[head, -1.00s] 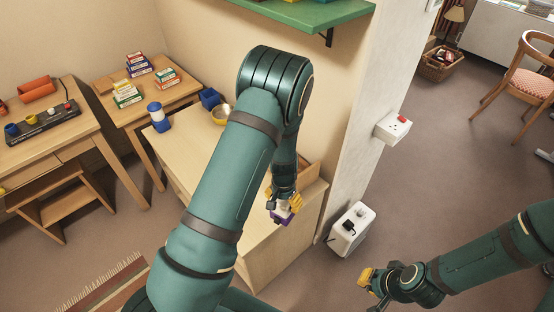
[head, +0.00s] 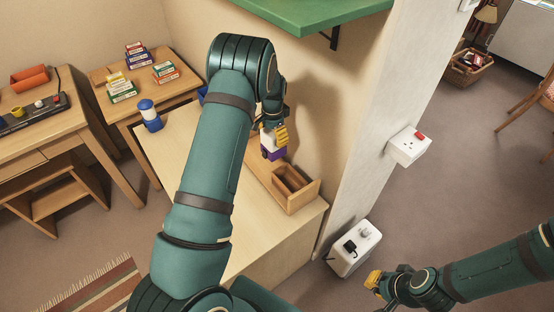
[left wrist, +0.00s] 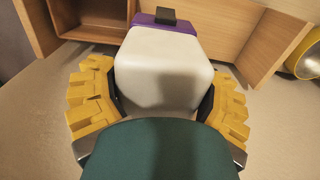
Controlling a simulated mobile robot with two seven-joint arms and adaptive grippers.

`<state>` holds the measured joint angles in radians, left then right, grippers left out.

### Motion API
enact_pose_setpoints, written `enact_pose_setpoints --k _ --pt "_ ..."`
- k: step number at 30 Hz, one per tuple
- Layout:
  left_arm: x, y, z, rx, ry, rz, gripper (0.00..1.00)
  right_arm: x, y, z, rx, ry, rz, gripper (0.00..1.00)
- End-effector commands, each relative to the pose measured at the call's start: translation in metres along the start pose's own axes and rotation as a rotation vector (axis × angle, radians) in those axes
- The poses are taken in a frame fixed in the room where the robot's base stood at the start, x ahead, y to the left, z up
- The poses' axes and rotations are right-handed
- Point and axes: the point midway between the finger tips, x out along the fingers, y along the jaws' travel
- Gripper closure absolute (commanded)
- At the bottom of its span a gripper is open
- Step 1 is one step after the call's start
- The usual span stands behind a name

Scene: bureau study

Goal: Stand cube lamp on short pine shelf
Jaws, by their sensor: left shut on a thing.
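The cube lamp (head: 272,152), a white cube with a purple base, is in my left gripper (head: 273,136). Its white body (left wrist: 165,70) fills the middle of the left wrist view, between the yellow fingers. The purple base and a black knob show at its far side. In the head view the base points down. A pine shelf unit (head: 299,202) with an open compartment stands on the cabinet by the wall, just right of and below the lamp. The shelf also shows behind the lamp in the left wrist view (left wrist: 262,42). My right gripper (head: 374,282) hangs low; its jaw opening is unclear.
The pale cabinet top (head: 262,225) has bare room in front of the shelf. A green wall shelf (head: 320,14) overhangs above. A wall edge with a socket box (head: 407,147) is at the right.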

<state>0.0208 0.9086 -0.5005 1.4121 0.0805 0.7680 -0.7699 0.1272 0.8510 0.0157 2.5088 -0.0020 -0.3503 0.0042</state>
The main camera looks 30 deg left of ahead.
Motion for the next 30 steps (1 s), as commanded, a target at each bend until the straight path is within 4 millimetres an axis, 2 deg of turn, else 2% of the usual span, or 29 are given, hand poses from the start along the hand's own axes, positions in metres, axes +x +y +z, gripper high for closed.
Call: enact_pose_setpoints --k 7,16,21,30 --pt "0.045 0.0 0.001 -0.001 -0.003 0.0 0.7 0.009 0.004 0.0 0.0 0.003 0.0 1.0" --pt "0.07 0.0 0.001 0.0 -0.001 -0.001 0.7 0.013 0.005 -0.001 0.0 0.006 0.001 1.0" --pt "0.093 0.0 0.001 -0.001 -0.002 0.0 0.7 0.018 0.007 -0.002 -0.001 0.008 0.001 1.0" --pt "0.097 0.0 0.0 -0.001 0.0 -0.001 0.7 0.018 0.007 -0.002 -0.001 0.009 0.001 1.0"
